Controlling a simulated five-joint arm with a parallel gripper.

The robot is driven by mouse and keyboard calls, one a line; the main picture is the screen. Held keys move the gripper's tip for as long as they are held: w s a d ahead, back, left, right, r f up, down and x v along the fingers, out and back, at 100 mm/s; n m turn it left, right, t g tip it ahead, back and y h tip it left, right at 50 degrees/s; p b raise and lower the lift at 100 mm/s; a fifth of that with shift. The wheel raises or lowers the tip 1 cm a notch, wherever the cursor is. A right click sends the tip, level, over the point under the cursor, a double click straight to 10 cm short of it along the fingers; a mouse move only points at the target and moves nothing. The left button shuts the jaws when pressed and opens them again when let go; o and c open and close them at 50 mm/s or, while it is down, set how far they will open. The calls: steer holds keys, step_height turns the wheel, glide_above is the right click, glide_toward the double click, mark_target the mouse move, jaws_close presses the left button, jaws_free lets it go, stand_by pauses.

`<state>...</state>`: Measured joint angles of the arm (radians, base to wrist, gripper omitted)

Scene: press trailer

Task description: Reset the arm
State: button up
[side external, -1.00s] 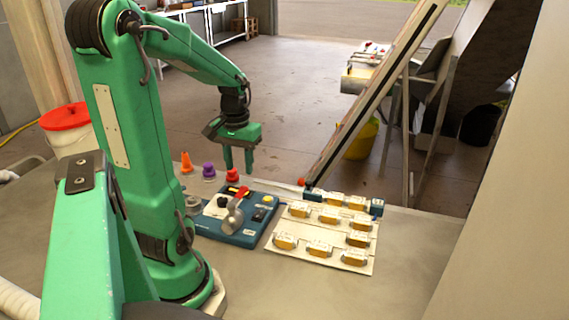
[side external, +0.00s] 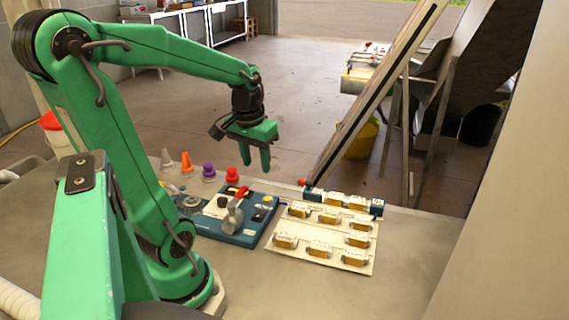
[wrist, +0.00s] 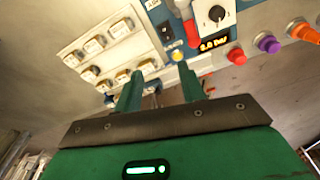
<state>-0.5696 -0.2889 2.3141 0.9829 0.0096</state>
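My gripper (side external: 256,160) is green and hangs fingers-down in the air above and behind the blue control panel (side external: 247,239). Its two fingers stand apart with nothing between them. In the wrist view the fingers of my gripper (wrist: 160,90) also show a clear gap. The panel carries a red-handled lever (side external: 242,193), which also shows in the wrist view (wrist: 191,32). A dark knob and a small display reading about 0.0 bar (wrist: 214,42) sit beside it. My gripper touches nothing that I can see.
A pale board (side external: 317,243) with several yellow-and-white blocks lies right of the panel. A blue rail (side external: 376,207) with similar blocks runs behind it. Red (side external: 231,174), purple (side external: 208,170), orange (side external: 186,161) and grey (side external: 166,158) pieces stand behind the panel. A slanted beam (side external: 375,90) rises at the right.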

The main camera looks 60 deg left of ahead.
steer(key=d+r+m+t, duration=0.2)
steer(key=d+m, duration=0.1)
steer(key=d, duration=0.4)
steer(key=d+r+m+t, duration=0.2)
steer(key=d+m, duration=0.1)
steer(key=d, duration=0.5)
steer(key=shift+s+r+h, duration=0.35)
steer(key=shift+s+h, duration=0.05)
